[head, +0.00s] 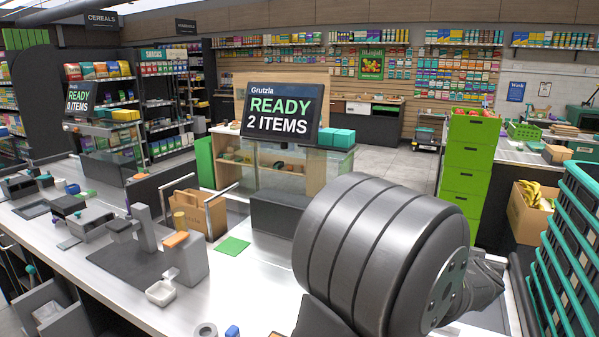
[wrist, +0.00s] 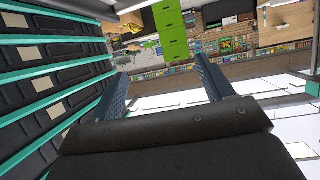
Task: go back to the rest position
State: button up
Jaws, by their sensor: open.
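My gripper (wrist: 160,68) shows in the wrist view with its two dark fingers wide apart and nothing between them. The view past the fingers is tilted and looks out over the shop and up to the ceiling lights. In the head view my thick grey arm fills the lower right foreground and hides part of the counter (head: 262,285). I cannot make out the fingers in the head view.
Green drawers (head: 470,165) and a box of bananas (head: 530,212) stand behind my arm. A sign (head: 278,112) reads "READY 2 ITEMS".

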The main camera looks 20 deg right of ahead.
jog(key=w+a+r+n+t+y, duration=0.1)
jog(key=w+a, duration=0.7)
jog(key=w, duration=0.2)
jog(key=shift+w+a+n+t, duration=0.15)
jog(key=shift+a+n+t, duration=0.15)
jog(key=shift+a+n, duration=0.1)
jog(key=shift+r, duration=0.1)
